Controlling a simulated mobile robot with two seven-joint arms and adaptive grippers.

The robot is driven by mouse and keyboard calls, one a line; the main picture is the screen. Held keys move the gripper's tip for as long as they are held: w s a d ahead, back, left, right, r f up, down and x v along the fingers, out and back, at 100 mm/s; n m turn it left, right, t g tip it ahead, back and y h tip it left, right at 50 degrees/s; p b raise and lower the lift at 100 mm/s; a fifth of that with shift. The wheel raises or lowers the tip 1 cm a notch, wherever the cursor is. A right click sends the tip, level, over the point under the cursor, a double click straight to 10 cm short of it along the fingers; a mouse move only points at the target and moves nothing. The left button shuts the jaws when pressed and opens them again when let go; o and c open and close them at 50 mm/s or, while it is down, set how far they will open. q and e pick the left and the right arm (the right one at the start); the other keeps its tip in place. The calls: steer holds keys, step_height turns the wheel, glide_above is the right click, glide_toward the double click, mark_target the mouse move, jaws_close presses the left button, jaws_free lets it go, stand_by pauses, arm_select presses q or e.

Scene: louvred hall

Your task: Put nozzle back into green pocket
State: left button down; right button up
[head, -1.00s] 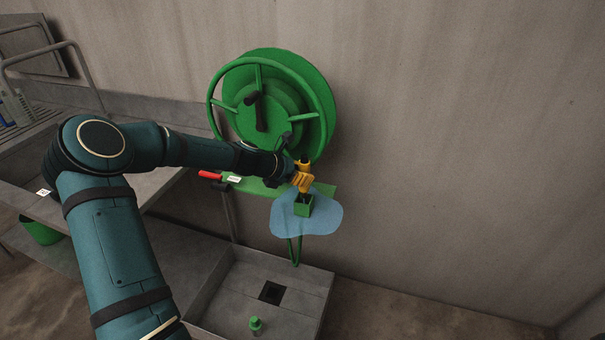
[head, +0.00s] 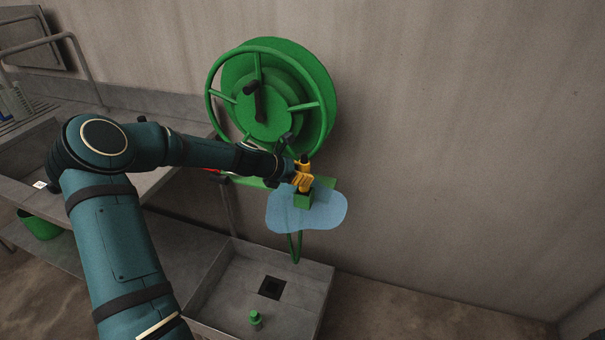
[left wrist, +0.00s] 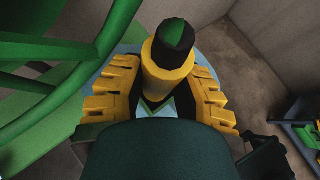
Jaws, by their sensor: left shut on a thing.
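My left gripper (head: 301,181) has yellow fingers and is shut on the nozzle. The nozzle (left wrist: 172,58) has a yellow body and a black and green end in the left wrist view, standing up between the fingers. Its dark tip (head: 304,159) shows above the fingers in the head view. The green pocket (head: 303,201) is a small open box directly below the fingers, close under them. The fingers hide the nozzle's lower end, so I cannot tell how deep it sits in the pocket. My right gripper is not in view.
A green hose reel (head: 275,95) with a crank hangs on the wall just behind. A flat pale blue shape (head: 331,212) surrounds the pocket. Below is a grey basin (head: 225,297) with a dark drain and a green-capped item (head: 256,318). The right side is bare wall.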

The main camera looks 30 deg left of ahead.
arm_select(q)
steer(key=shift+f+b, duration=0.6)
steer(key=shift+f, duration=0.35)
steer(key=c, duration=0.7)
jaws_free()
steer(key=s+r+p, duration=0.1)
steer(key=r, duration=0.1)
steer(key=s+a+r+p, duration=0.1)
steer(key=r+p, duration=0.1)
steer(key=s+r+p, duration=0.1)
steer(key=r, duration=0.1)
steer(key=shift+a+r+p, duration=0.1)
steer(key=shift+a+p, duration=0.15)
steer(key=shift+p, duration=0.15)
